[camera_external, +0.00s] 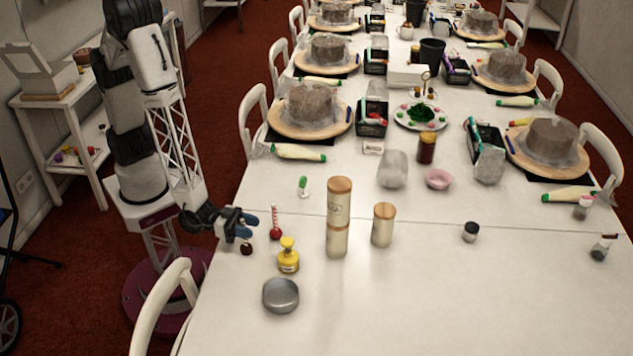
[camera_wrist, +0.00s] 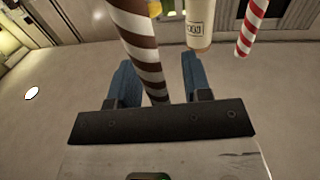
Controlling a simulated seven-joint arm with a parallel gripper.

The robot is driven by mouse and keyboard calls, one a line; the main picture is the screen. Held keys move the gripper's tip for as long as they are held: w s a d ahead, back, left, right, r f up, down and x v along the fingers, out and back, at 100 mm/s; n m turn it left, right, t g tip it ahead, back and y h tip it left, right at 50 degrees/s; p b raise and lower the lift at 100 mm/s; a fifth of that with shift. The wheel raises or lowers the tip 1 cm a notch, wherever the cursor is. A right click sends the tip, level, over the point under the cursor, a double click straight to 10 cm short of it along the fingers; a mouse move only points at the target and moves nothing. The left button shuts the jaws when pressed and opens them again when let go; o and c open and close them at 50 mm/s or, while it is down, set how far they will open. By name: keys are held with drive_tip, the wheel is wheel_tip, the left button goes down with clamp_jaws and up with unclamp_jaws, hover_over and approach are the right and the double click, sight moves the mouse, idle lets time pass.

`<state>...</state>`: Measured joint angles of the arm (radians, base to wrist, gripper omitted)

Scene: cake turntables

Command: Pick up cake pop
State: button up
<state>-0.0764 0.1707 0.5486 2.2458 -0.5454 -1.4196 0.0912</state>
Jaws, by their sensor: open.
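A cake pop with a dark brown ball (camera_external: 246,249) stands ball-down near the table's left edge. Its brown-and-white striped stick (camera_wrist: 141,42) rises between my fingers in the wrist view. My gripper (camera_external: 240,222) is open, with blue fingers on either side of that stick, nearer the left one at the top. I cannot tell whether either finger touches it; the ball is hidden in the wrist view. A second cake pop, with a red ball (camera_external: 275,234) and a red-and-white striped stick (camera_wrist: 251,27), stands just to the right.
A yellow bottle (camera_external: 288,260) and a grey bowl (camera_external: 281,296) stand in front of my gripper. Tall wood-topped canisters (camera_external: 338,205) stand to the right. A white chair (camera_external: 168,300) is at the table's near left edge. The table's front right is clear.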

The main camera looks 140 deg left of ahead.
drive_tip(key=shift+c, duration=0.3)
clamp_jaws()
drive_tip(key=shift+r, duration=0.15)
wheel_tip(320, 180, up, 28)
idle(1.2)
idle(0.5)
